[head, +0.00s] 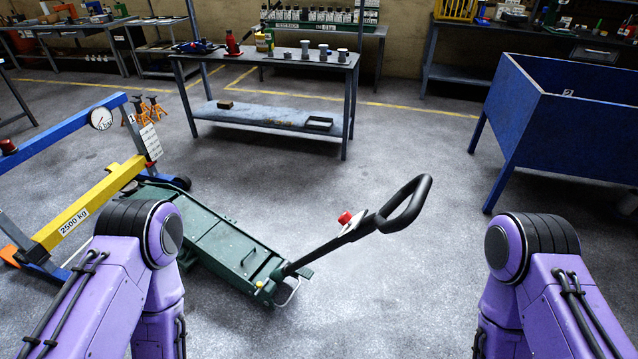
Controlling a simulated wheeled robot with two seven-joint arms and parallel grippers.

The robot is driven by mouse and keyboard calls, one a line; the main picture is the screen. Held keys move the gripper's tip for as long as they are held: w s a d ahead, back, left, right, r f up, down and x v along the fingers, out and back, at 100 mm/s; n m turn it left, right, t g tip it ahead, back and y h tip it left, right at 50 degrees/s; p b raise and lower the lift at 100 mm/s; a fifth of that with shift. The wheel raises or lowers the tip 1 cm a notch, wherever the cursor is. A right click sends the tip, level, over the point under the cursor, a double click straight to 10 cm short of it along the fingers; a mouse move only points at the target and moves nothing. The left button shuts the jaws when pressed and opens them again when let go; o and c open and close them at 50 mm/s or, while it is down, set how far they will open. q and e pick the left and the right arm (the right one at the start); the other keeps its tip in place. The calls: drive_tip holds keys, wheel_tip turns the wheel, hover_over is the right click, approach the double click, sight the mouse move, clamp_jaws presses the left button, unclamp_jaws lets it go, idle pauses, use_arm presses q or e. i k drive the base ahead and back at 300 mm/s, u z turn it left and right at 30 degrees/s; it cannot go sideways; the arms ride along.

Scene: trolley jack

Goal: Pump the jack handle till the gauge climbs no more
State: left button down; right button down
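A green trolley jack (232,247) stands on the floor left of centre. Its dark handle (352,233) slants up to the right and ends in a looped grip (410,204); a red knob (345,217) sits on the shaft. The jack's far end lies by a yellow beam (88,205) marked 2500 kg; contact there is hard to tell. A round white gauge (101,118) hangs on the blue beam above; its reading is too small to tell. My two purple arms show at the lower left and lower right. Both grippers are out of view, and nothing touches the handle.
A workbench (275,62) with small parts stands behind the jack. A blue bin on legs (570,117) is at the right. Orange axle stands (146,108) are behind the blue frame. The floor right of the handle is clear.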

sight(362, 226)
drive_tip(key=k, duration=1.2)
drive_tip(key=u, duration=0.7)
drive_tip(key=i, duration=1.6)
drive_tip(key=z, duration=0.65)
